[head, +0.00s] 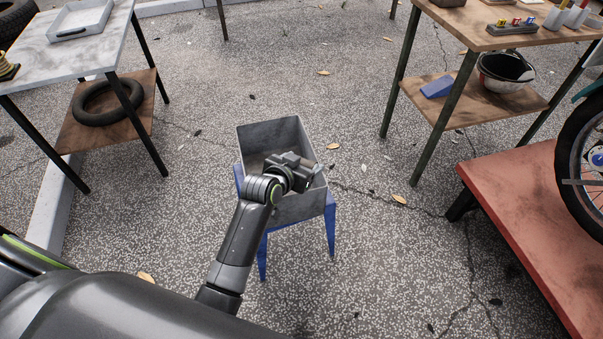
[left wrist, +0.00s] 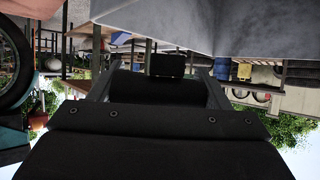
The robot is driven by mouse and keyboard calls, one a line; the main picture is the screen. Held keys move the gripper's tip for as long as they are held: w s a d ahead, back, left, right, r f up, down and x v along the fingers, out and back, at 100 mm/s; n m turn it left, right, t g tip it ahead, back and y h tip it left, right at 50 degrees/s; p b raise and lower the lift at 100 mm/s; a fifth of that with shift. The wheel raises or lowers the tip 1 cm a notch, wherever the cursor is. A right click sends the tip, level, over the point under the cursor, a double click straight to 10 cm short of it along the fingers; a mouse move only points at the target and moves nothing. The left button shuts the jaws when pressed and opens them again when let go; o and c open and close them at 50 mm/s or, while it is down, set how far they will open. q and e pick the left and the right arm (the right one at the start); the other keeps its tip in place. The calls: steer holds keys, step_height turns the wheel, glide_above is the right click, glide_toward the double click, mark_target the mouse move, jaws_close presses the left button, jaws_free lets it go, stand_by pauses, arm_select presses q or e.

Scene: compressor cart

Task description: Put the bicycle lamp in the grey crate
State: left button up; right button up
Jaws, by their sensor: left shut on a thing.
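The grey crate (head: 268,136) stands open on a blue stand in the middle of the head view. My left gripper (head: 305,174) is over the crate's opening, towards its right side. In the left wrist view my left gripper (left wrist: 158,80) is shut on a dark thing, the bicycle lamp (left wrist: 165,66) as far as I can tell. The lamp is hard to make out in the head view, where the gripper hides it. A grey crate wall (left wrist: 235,32) shows close by in the wrist view. My right gripper is not in view.
The blue stand (head: 330,228) has thin legs. A marble-topped table (head: 90,55) stands at the left, a wooden workbench (head: 470,38) at the upper right, and a red platform (head: 530,220) with a bicycle wheel at the right.

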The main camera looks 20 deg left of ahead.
arm_select(q)
step_height(320, 180, down, 3)
steer(key=shift+r+b, duration=0.1)
steer(key=shift+b, duration=0.35)
steer(key=shift+f, duration=0.25)
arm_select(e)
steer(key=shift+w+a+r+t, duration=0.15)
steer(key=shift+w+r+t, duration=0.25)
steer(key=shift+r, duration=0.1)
arm_select(q)
steer(key=shift+f, duration=0.6)
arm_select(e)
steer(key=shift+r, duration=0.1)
arm_select(q)
steer(key=o, duration=0.7)
steer(key=shift+r, duration=0.1)
